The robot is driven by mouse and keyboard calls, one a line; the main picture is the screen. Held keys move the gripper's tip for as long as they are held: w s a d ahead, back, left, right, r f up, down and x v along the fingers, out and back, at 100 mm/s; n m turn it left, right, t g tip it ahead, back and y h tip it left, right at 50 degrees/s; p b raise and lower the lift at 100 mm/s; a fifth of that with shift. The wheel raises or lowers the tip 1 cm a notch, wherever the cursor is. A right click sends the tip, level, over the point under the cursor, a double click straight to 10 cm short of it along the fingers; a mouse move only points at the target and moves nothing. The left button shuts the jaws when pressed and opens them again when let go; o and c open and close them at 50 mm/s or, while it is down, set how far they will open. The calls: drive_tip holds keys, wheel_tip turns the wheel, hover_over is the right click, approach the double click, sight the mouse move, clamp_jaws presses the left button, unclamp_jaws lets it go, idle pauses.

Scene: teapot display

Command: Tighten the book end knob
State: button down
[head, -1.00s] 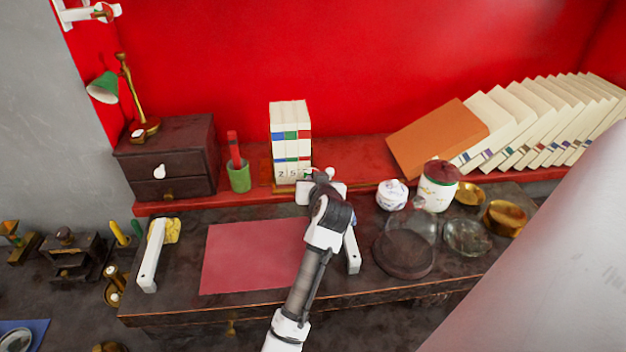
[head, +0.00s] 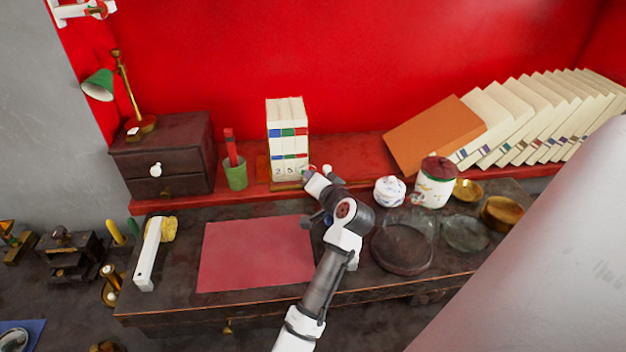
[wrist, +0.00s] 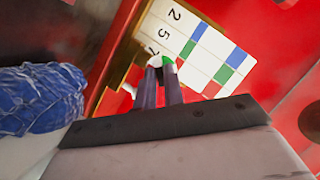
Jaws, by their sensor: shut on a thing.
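The book end (head: 263,168) holds several upright cream books (head: 288,125) with blue, red and green bands on the back ledge. In the wrist view its brass-coloured frame (wrist: 118,60) runs beside the books' numbered spines (wrist: 190,48). My gripper (head: 310,176) reaches to the lower right corner of the book end. In the wrist view my gripper (wrist: 162,72) has its two fingers close together, shut on a small knob (wrist: 156,61) beside the spines. The fingertips hide most of the knob, so I cannot tell how tight it is.
A green cup (head: 236,176) and dark drawer box (head: 165,160) stand left of the book end. A lidded jar (head: 435,185), small white pot (head: 389,191) and glass dishes stand right. Leaning books (head: 500,125) fill the right ledge. The red mat (head: 250,255) is clear.

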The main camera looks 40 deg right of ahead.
idle(0.4)
drive_tip(key=c, duration=1.5)
unclamp_jaws()
drive_tip(key=shift+c, duration=0.2)
drive_tip(key=b+v, duration=0.3)
drive_tip(key=v, duration=1)
drive_tip(key=shift+s, duration=0.4)
drive_tip(key=shift+a, duration=0.1)
